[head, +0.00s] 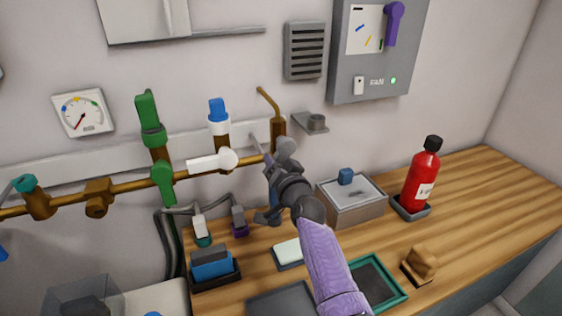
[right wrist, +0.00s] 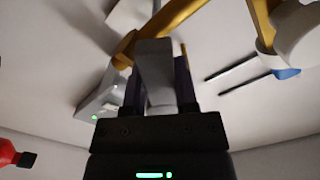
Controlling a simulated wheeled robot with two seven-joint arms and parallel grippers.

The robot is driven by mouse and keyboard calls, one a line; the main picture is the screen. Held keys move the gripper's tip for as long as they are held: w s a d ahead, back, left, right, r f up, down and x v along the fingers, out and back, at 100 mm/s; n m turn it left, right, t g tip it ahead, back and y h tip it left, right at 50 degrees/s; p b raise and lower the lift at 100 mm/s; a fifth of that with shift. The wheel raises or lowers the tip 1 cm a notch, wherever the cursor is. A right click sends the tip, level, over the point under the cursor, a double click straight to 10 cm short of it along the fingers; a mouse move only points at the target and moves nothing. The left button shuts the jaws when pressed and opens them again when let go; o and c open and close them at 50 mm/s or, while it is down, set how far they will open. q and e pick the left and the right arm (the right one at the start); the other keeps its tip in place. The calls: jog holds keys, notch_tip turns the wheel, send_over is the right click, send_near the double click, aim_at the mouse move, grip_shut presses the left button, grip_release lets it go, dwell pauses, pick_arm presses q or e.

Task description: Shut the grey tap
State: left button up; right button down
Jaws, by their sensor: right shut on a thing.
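The grey tap (head: 287,146) sits at the right end of the brass pipe on the wall, below a thin bent brass spout. In the head view its round hub shows just above my right gripper (head: 268,165), which hides most of the handle. In the right wrist view the grey handle (right wrist: 155,75) stands between the two dark fingers of my right gripper, and the gripper is shut on it. How far the tap is turned cannot be told. My left gripper is not in view.
The white tap (head: 208,162) and green tap (head: 164,180) are close on the left along the pipe. Below are a grey lidded box (head: 352,207), a red bottle (head: 421,178) and a green-rimmed tray (head: 397,291) on the wooden counter. A fan panel (head: 372,50) hangs upper right.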

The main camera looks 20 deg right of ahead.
jog(key=m, duration=0.1)
jog(key=r+m+p, duration=0.1)
jog(key=m, duration=0.1)
jog(key=shift+a, duration=0.4)
jog(key=m+p, duration=0.1)
jog(key=r+m+p, duration=0.1)
jog(key=m, duration=0.1)
jog(key=shift+a+m, duration=0.3)
jog(key=shift+a, duration=0.05)
jog(key=shift+a+r+m+p, duration=0.1)
jog(key=shift+r+m+p, duration=0.35)
jog(key=shift+m, duration=0.65)
jog(key=shift+r+m+p, duration=0.3)
jog(key=shift+m, duration=0.6)
jog(key=shift+r+m, duration=0.1)
jog(key=shift+m, duration=0.2)
jog(key=shift+c, duration=1.9)
grip_release()
